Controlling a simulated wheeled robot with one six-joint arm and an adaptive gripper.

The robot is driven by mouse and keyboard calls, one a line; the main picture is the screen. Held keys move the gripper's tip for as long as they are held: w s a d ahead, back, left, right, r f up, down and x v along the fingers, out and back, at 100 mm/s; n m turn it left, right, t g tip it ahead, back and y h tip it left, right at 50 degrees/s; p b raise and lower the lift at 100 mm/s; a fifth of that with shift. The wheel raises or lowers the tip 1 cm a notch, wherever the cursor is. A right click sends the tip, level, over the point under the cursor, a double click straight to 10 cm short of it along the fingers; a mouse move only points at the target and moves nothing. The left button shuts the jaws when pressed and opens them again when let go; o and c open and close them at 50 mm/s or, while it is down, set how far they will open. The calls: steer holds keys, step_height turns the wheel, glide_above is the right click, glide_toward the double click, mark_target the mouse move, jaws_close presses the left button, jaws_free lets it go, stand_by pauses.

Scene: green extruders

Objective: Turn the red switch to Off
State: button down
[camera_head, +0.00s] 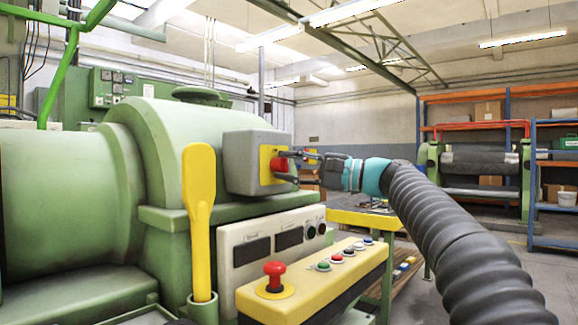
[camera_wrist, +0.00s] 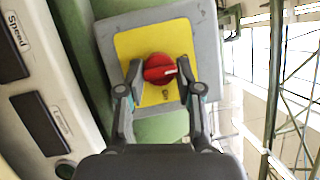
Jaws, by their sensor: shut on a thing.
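The red switch (camera_wrist: 158,68) is a round knob with a white pointer mark on a yellow plate (camera_wrist: 180,36). In the wrist view the mark points to the right. The plate is on a grey box (camera_head: 243,163) fixed to the green machine. In the head view the red switch (camera_head: 279,165) shows from the side, partly behind the fingers. My gripper (camera_wrist: 159,76) has a finger on each side of the knob and is shut on it. It reaches the switch from the right in the head view (camera_head: 284,166).
Below is a yellow control box (camera_head: 330,275) with a red mushroom button (camera_head: 274,274) and several small buttons. A yellow paddle (camera_head: 199,205) stands upright in a green holder to the left. A cream panel (camera_head: 240,256) with dark displays is behind the control box.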

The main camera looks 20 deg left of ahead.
steer(key=shift+f, duration=0.15)
steer(key=c, duration=0.8)
jaws_free()
steer(key=d, duration=0.4)
steer(key=d+f, duration=0.1)
steer(key=d, duration=0.7)
steer(key=shift+f, duration=0.15)
steer(key=shift+a, duration=0.1)
